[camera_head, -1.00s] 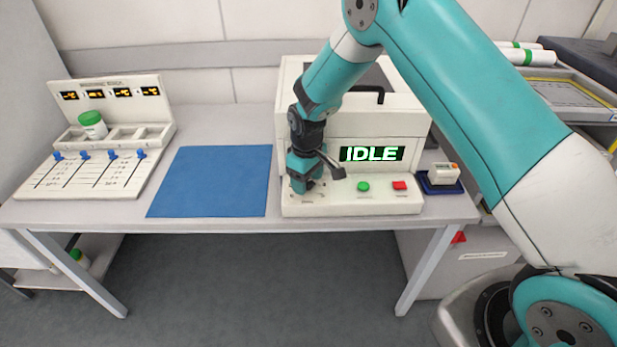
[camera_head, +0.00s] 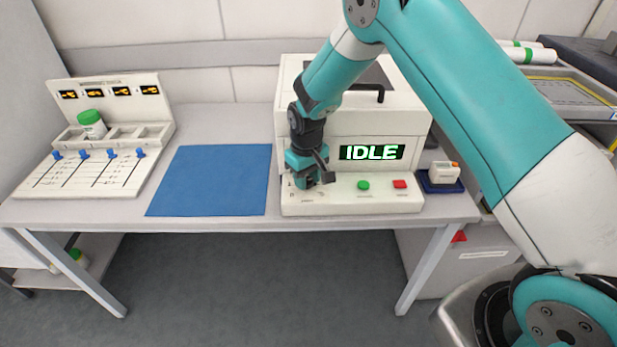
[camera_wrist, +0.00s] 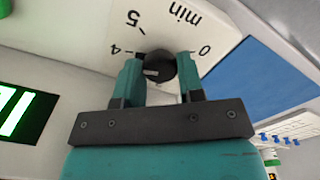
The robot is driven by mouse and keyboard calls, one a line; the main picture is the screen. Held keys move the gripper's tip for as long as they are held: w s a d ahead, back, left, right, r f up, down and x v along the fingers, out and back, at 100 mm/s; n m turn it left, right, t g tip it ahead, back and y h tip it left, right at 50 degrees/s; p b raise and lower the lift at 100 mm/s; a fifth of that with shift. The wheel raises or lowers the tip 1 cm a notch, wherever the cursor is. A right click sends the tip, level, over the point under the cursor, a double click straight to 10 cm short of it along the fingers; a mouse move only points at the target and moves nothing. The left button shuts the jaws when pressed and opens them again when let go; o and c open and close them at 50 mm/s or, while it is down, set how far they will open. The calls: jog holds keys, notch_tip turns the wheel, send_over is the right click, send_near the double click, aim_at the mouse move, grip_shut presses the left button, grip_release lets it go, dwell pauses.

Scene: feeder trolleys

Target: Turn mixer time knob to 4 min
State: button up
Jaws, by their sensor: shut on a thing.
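The mixer (camera_head: 350,120) is a white box with an IDLE display on its front. Its black time knob (camera_wrist: 160,68) shows in the wrist view, on a white panel printed with 0, 4, 5 and min. A short pale mark on the knob faces left, towards the side of the 4 and seemingly a little below its tick; the exact reading is hard to tell. My gripper (camera_wrist: 159,72) has one finger on each side of the knob and is shut on it. In the head view my gripper (camera_head: 308,181) hides the knob at the panel's left.
A green button (camera_head: 363,186) and a red button (camera_head: 399,184) sit right of the knob. A blue mat (camera_head: 212,180) lies to the left, clear. A white dispenser rack (camera_head: 110,95) stands further left. A small device on a blue tray (camera_head: 427,186) is at the right.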

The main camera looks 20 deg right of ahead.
jog(key=o, duration=0.9)
notch_tip(320, 180, up, 18)
jog(key=shift+f+b, duration=0.25)
jog(key=shift+b, duration=0.55)
